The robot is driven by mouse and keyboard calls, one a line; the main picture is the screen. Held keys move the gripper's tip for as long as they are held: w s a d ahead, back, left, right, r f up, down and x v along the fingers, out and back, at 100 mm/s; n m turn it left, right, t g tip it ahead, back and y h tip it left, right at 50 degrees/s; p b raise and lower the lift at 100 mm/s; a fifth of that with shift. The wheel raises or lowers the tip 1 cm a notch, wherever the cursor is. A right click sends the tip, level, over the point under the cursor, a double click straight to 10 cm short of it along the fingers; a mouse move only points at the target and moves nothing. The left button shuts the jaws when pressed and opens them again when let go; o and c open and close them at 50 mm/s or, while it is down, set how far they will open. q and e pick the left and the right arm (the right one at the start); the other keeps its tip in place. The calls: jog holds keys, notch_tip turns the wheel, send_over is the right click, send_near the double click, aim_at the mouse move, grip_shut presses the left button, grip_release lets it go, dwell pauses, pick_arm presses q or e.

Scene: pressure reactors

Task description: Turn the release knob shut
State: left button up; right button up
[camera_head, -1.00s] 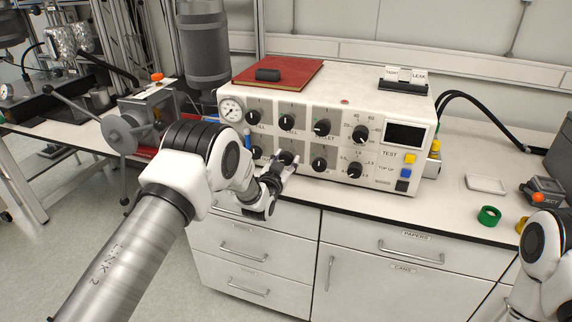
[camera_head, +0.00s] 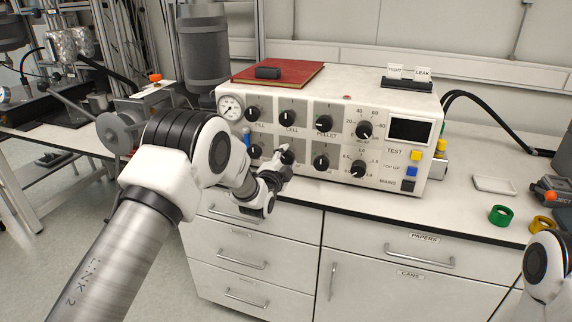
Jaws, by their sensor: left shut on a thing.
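A white control panel (camera_head: 397,161) stands on the bench with two rows of black knobs. My left gripper (camera_head: 282,158) is at the lower row, shut on the second knob from the left (camera_head: 288,156). This may be the release knob, but its label cannot be read, and the fingers partly hide the knob and its pointer. The upper knobs read FILL (camera_head: 252,114), CELL (camera_head: 289,118) and PELLET (camera_head: 325,123). Only a part of my right arm shows at the lower right edge; its gripper is out of view.
Neighbouring lower knobs stand close on the left (camera_head: 256,151) and right (camera_head: 321,162). A pressure gauge (camera_head: 230,107) is at the panel's upper left. A red book (camera_head: 300,74) lies on top. Green (camera_head: 501,215) and yellow (camera_head: 542,224) rings lie on the bench at the right.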

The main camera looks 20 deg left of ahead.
pick_arm(q)
jog(key=m+b, duration=0.2)
jog(key=m, duration=0.3)
jog(key=shift+m+b, duration=1.1)
jog(key=shift+m, duration=1.5)
jog(key=o, duration=1.1)
jog(key=shift+d, duration=0.1)
jog(key=shift+o, duration=0.2)
jog(key=shift+s, duration=0.1)
jog(key=s, duration=1.1)
jog(key=shift+s+a, duration=0.25)
jog(key=shift+s, duration=0.15)
